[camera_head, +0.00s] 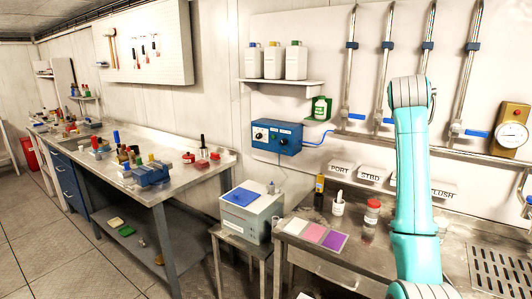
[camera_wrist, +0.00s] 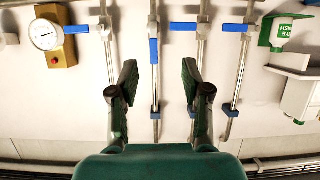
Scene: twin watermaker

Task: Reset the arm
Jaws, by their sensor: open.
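My gripper (camera_wrist: 159,80) shows in the wrist view with its two dark fingers spread apart and nothing between them. Beyond the fingers is the wall with vertical metal pipes and blue valve handles (camera_wrist: 184,26). I cannot tell how far the fingertips are from the pipes. In the head view my teal arm stands raised at the right, in front of the pipe wall and the bench. The gripper itself cannot be made out there.
A gauge (camera_head: 510,135) hangs at the right, with pipes (camera_head: 386,60) beside my arm. The bench (camera_head: 340,262) below holds colored pads, a red-capped jar (camera_head: 371,212) and a drain grate (camera_head: 500,272). Bottles stand on a shelf (camera_head: 282,84). Floor is clear at the lower left.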

